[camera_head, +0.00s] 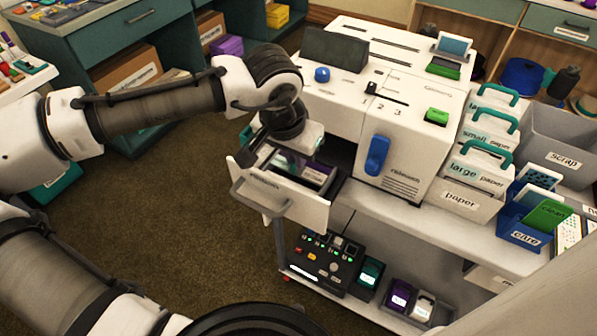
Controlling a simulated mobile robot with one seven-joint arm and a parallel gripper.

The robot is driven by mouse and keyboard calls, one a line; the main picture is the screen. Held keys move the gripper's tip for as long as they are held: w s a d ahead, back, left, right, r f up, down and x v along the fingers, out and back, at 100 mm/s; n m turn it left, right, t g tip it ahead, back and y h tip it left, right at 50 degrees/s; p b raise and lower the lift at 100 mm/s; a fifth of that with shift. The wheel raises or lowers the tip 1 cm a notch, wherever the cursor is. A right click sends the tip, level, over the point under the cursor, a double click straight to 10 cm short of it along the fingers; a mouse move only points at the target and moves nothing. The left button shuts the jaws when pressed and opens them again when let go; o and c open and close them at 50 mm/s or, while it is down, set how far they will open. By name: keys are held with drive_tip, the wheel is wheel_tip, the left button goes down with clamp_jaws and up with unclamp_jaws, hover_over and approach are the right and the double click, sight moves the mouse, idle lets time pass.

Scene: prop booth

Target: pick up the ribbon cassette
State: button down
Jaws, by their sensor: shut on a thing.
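A white machine on the cart has its front drawer (290,205) pulled out. My gripper (296,158) reaches down from above into the drawer and is shut on this cassette. The fingertips are small and dark here, so the exact grasp is hard to see. The cassette seems to be still within the drawer walls.
On the lower shelf are a black control box (325,262) and small bins with a teal cassette (370,272), a purple one (398,296) and a white one (422,306). Paper boxes (463,200) and a grey scrap bin (562,158) stand right of the machine. Carpet lies left of the drawer.

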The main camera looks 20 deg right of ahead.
drive_tip(key=shift+r, duration=0.1)
wheel_tip(320, 180, up, 20)
idle(0.5)
